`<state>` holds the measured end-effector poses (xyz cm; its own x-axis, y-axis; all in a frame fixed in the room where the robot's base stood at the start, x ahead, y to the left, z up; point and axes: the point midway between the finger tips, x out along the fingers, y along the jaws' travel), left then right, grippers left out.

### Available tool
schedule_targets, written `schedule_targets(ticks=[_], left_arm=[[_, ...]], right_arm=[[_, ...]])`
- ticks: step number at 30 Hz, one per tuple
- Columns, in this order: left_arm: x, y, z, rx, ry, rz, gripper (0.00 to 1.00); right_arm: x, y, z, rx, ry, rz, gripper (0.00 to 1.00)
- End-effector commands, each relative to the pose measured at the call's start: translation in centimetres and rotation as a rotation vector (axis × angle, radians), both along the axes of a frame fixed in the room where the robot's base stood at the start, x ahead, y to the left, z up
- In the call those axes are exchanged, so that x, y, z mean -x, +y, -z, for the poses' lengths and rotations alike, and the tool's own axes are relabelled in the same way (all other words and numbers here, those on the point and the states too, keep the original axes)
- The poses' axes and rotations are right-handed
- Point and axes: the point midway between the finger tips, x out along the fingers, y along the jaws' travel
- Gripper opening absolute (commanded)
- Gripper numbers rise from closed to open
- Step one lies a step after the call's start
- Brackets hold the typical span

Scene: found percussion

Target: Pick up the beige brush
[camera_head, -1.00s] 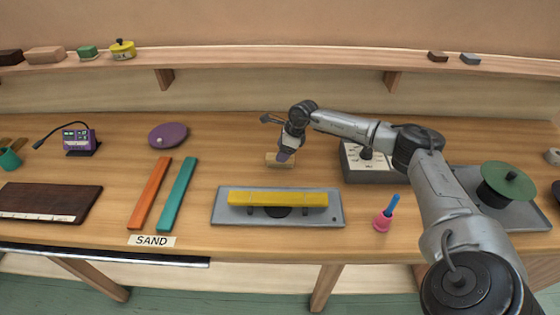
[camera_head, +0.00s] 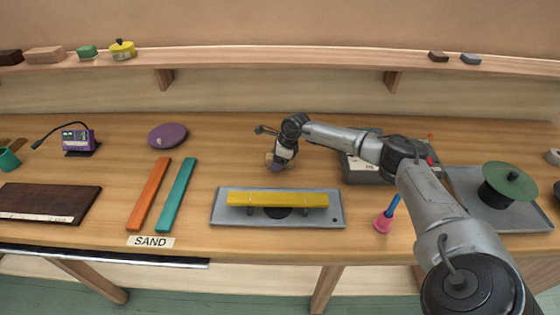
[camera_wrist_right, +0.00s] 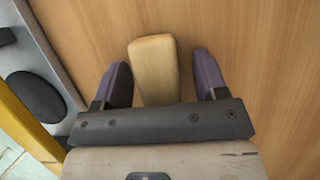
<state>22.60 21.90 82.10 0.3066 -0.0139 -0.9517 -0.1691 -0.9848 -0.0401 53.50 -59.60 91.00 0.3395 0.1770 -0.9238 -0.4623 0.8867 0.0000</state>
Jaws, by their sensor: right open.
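The beige brush, a pale wooden block, lies on the workbench behind the yellow bar; in the head view only a small part of it (camera_head: 268,158) shows past my right gripper (camera_head: 278,167). In the right wrist view the brush (camera_wrist_right: 154,70) stands out as a rounded, elongated block between the two purple fingers of my right gripper (camera_wrist_right: 162,65). The fingers are open, one on each side, with a visible gap to the brush at the right finger and a narrower one at the left. Its near end is hidden by the gripper body. My left gripper is not in view.
A grey tray (camera_head: 222,213) with a yellow bar (camera_head: 278,199) lies in front of the brush. A grey box (camera_head: 358,170) stands to the right, partly behind my arm. A purple disc (camera_head: 167,135) lies left; bare bench lies between.

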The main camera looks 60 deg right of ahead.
Motion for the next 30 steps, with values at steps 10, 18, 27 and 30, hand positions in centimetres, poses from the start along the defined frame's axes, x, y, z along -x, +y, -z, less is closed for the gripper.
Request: schedule_targets(ticks=[10, 18, 27, 30], left_arm=[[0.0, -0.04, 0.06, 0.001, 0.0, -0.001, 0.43], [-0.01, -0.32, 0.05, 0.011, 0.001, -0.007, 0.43], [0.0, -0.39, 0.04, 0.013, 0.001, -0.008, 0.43], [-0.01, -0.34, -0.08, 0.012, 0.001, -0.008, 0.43]], right_arm=[[0.01, -0.01, 0.16, 0.0, 0.0, 0.0, 0.47], [0.02, 0.0, 0.17, 0.0, 0.001, 0.0, 0.21], [0.01, 0.0, 0.13, 0.0, 0.0, 0.0, 0.12], [0.0, 0.0, -0.14, 0.0, 0.0, 0.0, 0.12]])
